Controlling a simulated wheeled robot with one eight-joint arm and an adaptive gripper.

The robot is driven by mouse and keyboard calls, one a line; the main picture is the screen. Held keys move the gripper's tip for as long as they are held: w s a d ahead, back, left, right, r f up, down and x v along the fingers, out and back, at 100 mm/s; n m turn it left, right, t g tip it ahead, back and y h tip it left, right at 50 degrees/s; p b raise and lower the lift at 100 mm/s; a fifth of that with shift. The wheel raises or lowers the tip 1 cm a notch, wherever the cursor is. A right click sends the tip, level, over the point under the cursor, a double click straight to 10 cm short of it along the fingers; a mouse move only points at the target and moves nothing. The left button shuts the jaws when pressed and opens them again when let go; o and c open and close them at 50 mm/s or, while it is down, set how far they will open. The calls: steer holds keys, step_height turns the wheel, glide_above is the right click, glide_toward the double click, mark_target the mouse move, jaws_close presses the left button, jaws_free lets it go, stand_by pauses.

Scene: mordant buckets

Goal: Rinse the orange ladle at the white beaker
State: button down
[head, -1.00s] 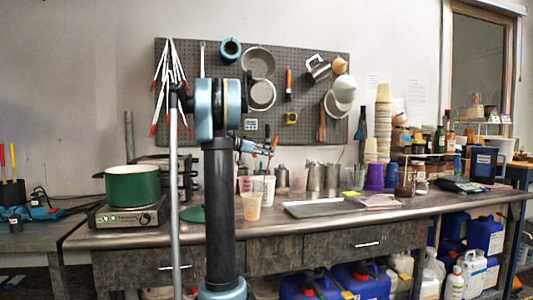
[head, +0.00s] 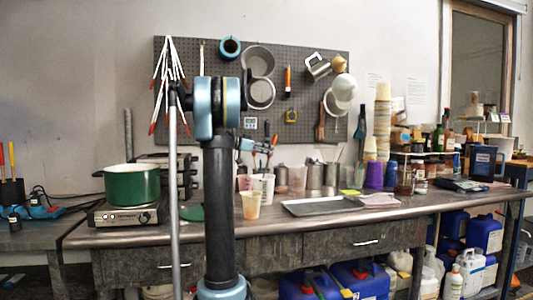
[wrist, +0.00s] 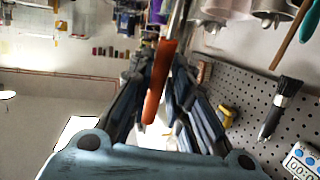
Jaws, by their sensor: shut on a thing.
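The orange ladle shows in the wrist view as an orange handle (wrist: 158,82) with a metal shaft running up out of the picture. My gripper (wrist: 157,95) is shut on that handle. In the head view my gripper (head: 268,147) is small, above the back of the bench, just right of my arm column. It is above the white beaker (head: 263,187), which stands upright on the bench behind a yellowish cup. The ladle's bowl cannot be made out in either view.
A yellowish cup (head: 251,205) stands in front of the white beaker. Metal cups (head: 315,179) and a flat grey tray (head: 322,206) are to the right. A green pot (head: 132,183) sits on a hot plate (head: 125,216) at left. A pegboard (head: 300,110) with hanging tools is behind.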

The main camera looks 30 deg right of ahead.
steer(key=shift+s+a, duration=0.2)
steer(key=shift+a, duration=0.1)
steer(key=shift+w+d, duration=0.1)
steer(key=shift+d, duration=0.05)
steer(key=shift+w+d, duration=0.35)
steer(key=shift+d, duration=0.25)
steer(key=shift+a, duration=0.1)
steer(key=shift+s+a, duration=0.45)
steer(key=shift+a, duration=0.2)
steer(key=shift+w+d, duration=0.1)
steer(key=shift+d, duration=0.05)
steer(key=shift+w+d, duration=0.3)
steer(key=shift+d, duration=0.25)
steer(key=shift+a, duration=0.1)
